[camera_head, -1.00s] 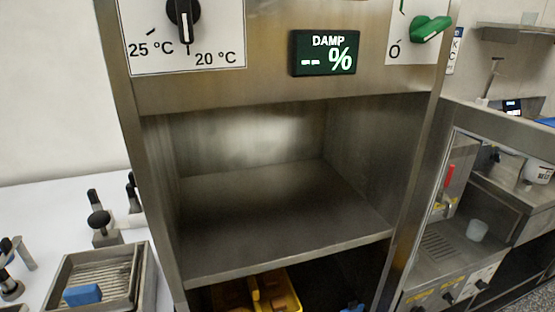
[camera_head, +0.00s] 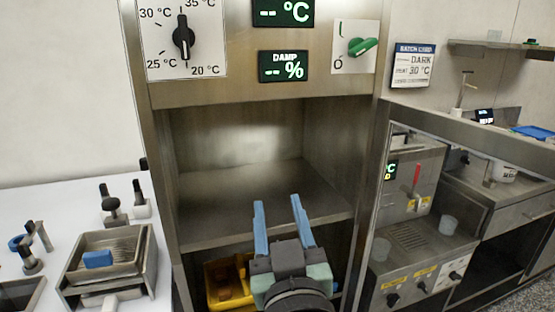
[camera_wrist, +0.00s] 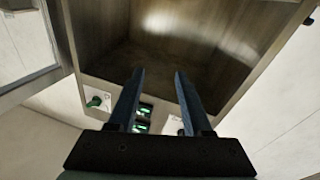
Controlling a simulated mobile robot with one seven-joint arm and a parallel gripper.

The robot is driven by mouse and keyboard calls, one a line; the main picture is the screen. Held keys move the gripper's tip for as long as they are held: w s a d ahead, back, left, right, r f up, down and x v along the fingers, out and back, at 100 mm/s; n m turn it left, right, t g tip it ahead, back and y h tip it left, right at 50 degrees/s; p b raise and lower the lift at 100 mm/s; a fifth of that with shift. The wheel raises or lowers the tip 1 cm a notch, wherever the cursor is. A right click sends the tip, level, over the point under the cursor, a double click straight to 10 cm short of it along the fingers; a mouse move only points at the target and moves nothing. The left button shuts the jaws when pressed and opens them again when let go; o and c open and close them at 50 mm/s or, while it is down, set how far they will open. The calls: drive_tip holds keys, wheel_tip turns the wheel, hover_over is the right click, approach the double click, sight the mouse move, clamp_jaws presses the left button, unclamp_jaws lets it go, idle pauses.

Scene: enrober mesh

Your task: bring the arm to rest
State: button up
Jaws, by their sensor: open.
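My gripper (camera_head: 280,225) is in the lower middle of the head view, in front of the steel cabinet (camera_head: 165,200). Its two blue fingers are spread apart with nothing between them. In the wrist view the gripper (camera_wrist: 158,85) is also open and empty, and the cabinet's hollow (camera_wrist: 190,50) shows beyond the fingertips. The cabinet's open compartment (camera_head: 240,185) looks empty. Whether the fingertips reach past the front edge of its shelf I cannot tell.
A yellow tray (camera_head: 228,283) sits low in the cabinet, left of my gripper. A steel tray with a blue block (camera_head: 97,259) stands on the white table (camera_head: 50,205) at left. A machine with a red lever (camera_head: 416,180) stands at right. The cabinet panel carries a black dial (camera_head: 183,38) and a green switch (camera_head: 362,46).

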drive_tip(key=s+r+m+t+p, duration=0.1)
drive_tip(key=s+r+p, duration=0.3)
drive_tip(key=r, duration=0.9)
drive_tip(key=s+r+m+t+h+p, duration=0.1)
drive_tip(key=s+r+t+p, duration=0.3)
drive_tip(key=r, duration=0.9)
drive_tip(key=s+r+m+t+h+p, duration=0.1)
drive_tip(key=s+r+t+p, duration=0.2)
drive_tip(key=r, duration=1)
drive_tip(key=shift+s+a+p, duration=0.25)
drive_tip(key=shift+s+p, duration=0.5)
drive_tip(key=shift+p, duration=0.4)
